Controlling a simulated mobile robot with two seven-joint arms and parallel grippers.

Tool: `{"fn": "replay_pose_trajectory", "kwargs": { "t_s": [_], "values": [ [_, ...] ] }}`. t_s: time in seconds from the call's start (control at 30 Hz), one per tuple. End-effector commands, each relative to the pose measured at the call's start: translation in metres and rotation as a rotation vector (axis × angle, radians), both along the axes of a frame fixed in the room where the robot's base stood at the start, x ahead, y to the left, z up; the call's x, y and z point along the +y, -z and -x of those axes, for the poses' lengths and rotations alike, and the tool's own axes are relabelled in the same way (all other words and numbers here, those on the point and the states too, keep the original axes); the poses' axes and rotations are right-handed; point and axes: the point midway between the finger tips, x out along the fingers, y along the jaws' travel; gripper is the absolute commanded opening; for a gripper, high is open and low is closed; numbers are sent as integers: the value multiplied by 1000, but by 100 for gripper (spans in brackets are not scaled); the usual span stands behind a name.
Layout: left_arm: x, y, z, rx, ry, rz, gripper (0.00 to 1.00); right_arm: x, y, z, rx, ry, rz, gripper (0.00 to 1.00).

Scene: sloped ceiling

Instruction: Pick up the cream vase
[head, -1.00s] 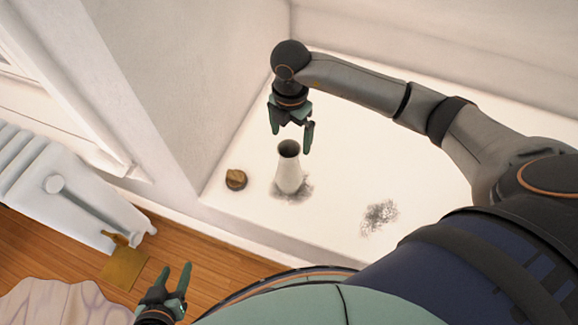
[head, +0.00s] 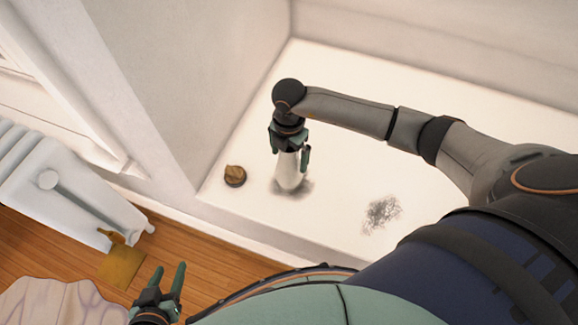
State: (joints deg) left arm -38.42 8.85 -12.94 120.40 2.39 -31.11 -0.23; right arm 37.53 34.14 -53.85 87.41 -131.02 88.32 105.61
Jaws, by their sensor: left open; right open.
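The cream vase (head: 289,175) stands upright on the white ledge (head: 330,215). My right gripper (head: 290,164) has come down over the vase from above. Its open fingers straddle the vase's upper part, one on each side, and hide the mouth. I cannot tell whether the fingers touch the vase. My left gripper (head: 170,279) is open and empty at the lower left, above the wooden floor and well away from the vase.
A small brown round object (head: 235,176) sits on the ledge left of the vase. A dark speckled patch (head: 382,214) marks the ledge to the right. A wall rises close behind on the left. A white radiator (head: 60,190) stands at the far left.

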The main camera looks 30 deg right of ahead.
Motion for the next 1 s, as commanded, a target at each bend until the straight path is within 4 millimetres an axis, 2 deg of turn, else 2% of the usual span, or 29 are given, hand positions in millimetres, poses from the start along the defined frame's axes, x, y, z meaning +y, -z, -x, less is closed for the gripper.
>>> {"fn": "replay_pose_trajectory", "kwargs": {
  "t_s": [0.07, 0.9, 1.0],
  "values": [
    [0, 0, 0, 0, 1, -1, 50, 0, -1, 0, 0, 0, 0, 97],
    [-2, 3, 1, 9, 5, 1, 50, 0, -1, 0, 0, 1, 0, 2],
    [-3, 3, 1, 9, 4, 3, 50, 0, -1, 0, 0, 1, 0, 0]
  ]
}}
